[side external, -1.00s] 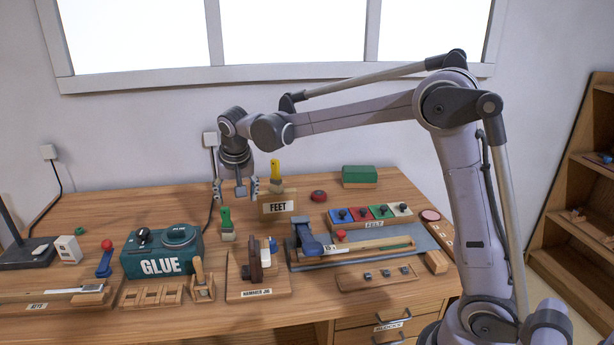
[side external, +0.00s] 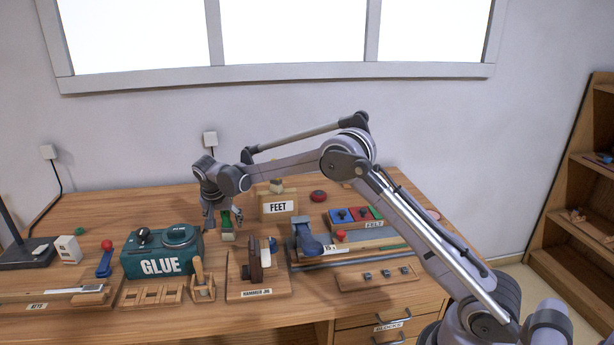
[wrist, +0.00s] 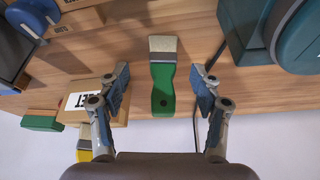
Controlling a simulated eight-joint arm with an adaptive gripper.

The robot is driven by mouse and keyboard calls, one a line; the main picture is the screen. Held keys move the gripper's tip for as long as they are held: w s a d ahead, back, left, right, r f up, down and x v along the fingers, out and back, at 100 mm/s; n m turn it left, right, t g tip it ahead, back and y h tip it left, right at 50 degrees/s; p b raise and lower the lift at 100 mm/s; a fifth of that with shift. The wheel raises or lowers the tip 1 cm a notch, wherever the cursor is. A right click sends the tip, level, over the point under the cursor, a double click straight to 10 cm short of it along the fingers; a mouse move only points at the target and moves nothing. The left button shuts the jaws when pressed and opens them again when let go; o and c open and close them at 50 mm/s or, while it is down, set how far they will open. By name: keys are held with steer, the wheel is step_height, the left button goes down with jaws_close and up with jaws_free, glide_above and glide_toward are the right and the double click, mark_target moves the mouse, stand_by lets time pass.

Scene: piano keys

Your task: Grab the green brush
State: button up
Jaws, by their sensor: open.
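The green brush (wrist: 162,88) stands between the open fingers of my gripper (wrist: 161,90) in the wrist view, with a gap on each side. It has a green handle with a hole and a pale bristle end. In the side view the green brush (side external: 227,223) is on the bench right of the glue machine, and my gripper (side external: 222,222) is down around its handle. The fingers partly hide the handle there.
The teal GLUE machine (side external: 160,254) stands close left of the brush. The FEET box (side external: 277,206) stands close behind right, and the hammer jig (side external: 258,280) in front right. A yellow-handled brush (wrist: 84,149) shows at the wrist view's lower left.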

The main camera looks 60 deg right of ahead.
mark_target(226, 226)
steer(key=shift+w+x, duration=0.2)
steer(key=shift+x, duration=2.65)
steer(key=c, duration=1.3)
